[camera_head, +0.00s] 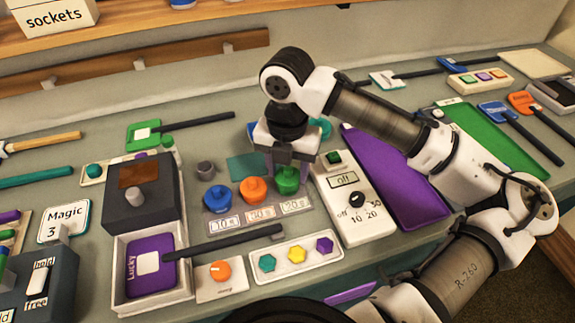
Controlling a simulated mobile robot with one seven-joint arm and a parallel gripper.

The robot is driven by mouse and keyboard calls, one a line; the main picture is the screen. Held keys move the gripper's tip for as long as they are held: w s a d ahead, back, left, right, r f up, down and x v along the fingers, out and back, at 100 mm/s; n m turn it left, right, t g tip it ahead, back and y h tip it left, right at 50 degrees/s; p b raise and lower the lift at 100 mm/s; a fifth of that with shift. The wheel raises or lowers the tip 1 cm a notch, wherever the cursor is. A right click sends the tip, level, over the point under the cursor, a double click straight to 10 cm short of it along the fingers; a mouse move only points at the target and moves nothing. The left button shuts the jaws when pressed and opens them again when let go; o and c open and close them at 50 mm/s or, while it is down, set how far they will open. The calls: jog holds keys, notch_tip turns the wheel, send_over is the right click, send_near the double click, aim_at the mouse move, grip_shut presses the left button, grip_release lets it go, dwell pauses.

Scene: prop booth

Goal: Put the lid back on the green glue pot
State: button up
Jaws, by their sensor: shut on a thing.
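The green glue pot (287,187) stands at the right end of a row of three coloured pots on the counter. My gripper (286,168) points down right over it, its fingers either side of the green top. The gripper is shut on what looks like the green lid. The fingers and palm hide most of the lid, and I cannot tell whether it touches the pot's rim. The blue pot (217,199) and orange pot (252,190) beside it are topped with knobs.
Right of the pots is a white dial box (357,205), then a purple panel (395,180). A box with a dark top (138,190) stands left. A dark-handled purple paddle (152,262) lies in front. A small grey cylinder (206,168) stands behind the blue pot.

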jog(key=o, duration=1.5)
jog(key=shift+r, duration=0.1)
jog(key=shift+r+p, duration=3.25)
jog(key=shift+r, duration=0.2)
grip_shut()
jog(key=shift+f, duration=0.15)
